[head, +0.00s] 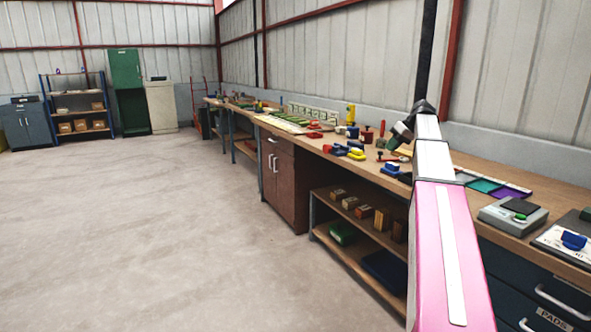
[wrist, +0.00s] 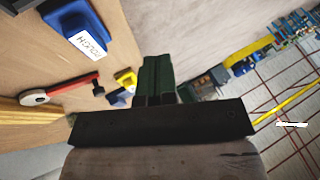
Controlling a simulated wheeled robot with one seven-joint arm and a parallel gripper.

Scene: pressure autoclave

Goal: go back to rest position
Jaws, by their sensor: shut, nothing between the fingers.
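My gripper (head: 397,138) is at the end of my pink and white arm, which reaches out over the long wooden workbench (head: 482,163) in the head view. The gripper looks dark and points down to the left, above the small items on the bench. In the wrist view the two dark green fingers (wrist: 158,72) lie together with nothing between them. I cannot tell the exact height of the fingertips over the bench.
A blue block with a white label (wrist: 88,38) and a red-handled tool (wrist: 62,88) show near the fingers. Blue and yellow items (head: 355,153) crowd the bench. A grey device (head: 512,215) sits at right. The floor (head: 150,225) to the left is clear.

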